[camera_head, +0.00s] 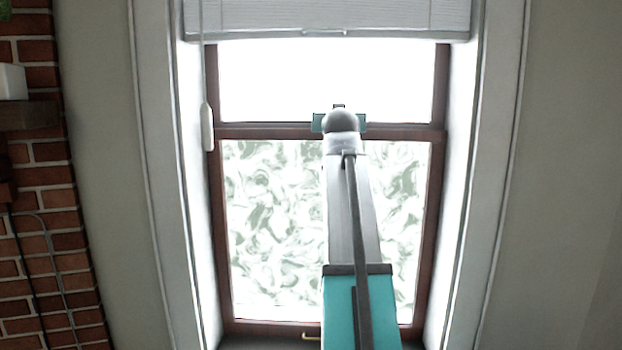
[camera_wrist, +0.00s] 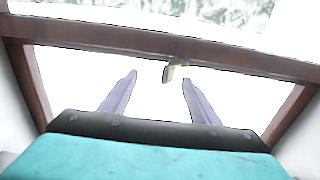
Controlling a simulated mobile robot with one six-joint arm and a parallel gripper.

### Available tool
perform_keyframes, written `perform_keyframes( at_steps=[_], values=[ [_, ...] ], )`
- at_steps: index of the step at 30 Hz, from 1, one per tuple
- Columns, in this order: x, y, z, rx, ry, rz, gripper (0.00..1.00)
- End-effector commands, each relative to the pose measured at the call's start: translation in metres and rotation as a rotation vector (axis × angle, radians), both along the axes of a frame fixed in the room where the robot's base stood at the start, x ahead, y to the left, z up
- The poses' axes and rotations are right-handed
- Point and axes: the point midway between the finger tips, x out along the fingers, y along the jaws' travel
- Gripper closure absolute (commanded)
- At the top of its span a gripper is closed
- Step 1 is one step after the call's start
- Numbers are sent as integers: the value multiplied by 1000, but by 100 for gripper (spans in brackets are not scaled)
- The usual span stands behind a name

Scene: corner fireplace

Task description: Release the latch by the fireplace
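The window latch (camera_wrist: 170,72) is a small pale, brass-like piece on the brown window rail in the wrist view. My gripper (camera_wrist: 159,78) is open, with its two grey fingers apart. In that picture the latch lies between the fingertips, nearer the right one. I cannot tell how far the tips are from it in depth, and no contact shows. In the head view my arm reaches up to the middle rail (camera_head: 270,131) of the window. My wrist hides the fingers and the latch there.
A small brass handle (camera_head: 311,337) sits on the window's bottom rail. A white blind (camera_head: 330,18) covers the top, and its cord with a white grip (camera_head: 207,128) hangs at the left. A brick fireplace wall (camera_head: 45,180) with a wooden shelf (camera_head: 28,116) is at far left.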

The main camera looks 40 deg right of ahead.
Motion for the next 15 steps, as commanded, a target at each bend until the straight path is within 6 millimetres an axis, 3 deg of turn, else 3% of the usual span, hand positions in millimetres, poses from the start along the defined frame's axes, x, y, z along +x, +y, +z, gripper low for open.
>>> perform_keyframes(
  at_steps=[15],
  values=[
    [-50,50,-2,0,-1,0,44]
  ],
)
